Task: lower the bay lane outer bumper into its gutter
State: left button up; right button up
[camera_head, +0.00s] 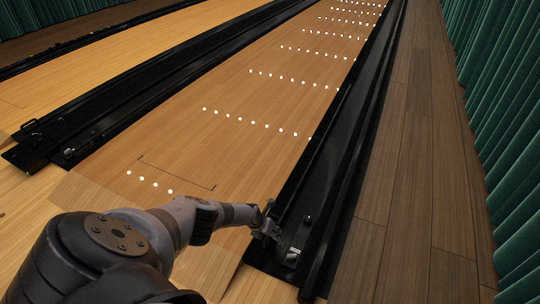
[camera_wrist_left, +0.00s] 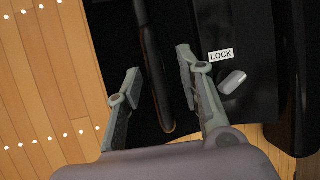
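The outer bumper (camera_head: 313,157) is a long, thin black rail along the right edge of the near lane, beside the black gutter (camera_head: 338,150). Its near end is by my left gripper (camera_head: 269,218). In the left wrist view the bumper (camera_wrist_left: 149,62) runs between the two fingers of my left gripper (camera_wrist_left: 159,62). The fingers are apart, with gaps beside the rail, so the gripper is open around it. A pale lever (camera_wrist_left: 232,82) and a white LOCK label (camera_wrist_left: 221,55) are right of the fingers. My right gripper is out of view.
The wooden lane (camera_head: 235,110) with white dots lies left of the gutter. A plank walkway (camera_head: 400,170) and green curtains (camera_head: 515,150) are on the right. Another black gutter (camera_head: 130,105) runs along the lane's left side.

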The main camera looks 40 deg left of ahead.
pick_arm(q)
jog(key=shift+w+r, duration=0.15)
jog(key=shift+r, duration=0.3)
jog(key=shift+s+r, duration=0.45)
jog(key=shift+r, duration=3.7)
jog(key=shift+d, duration=0.1)
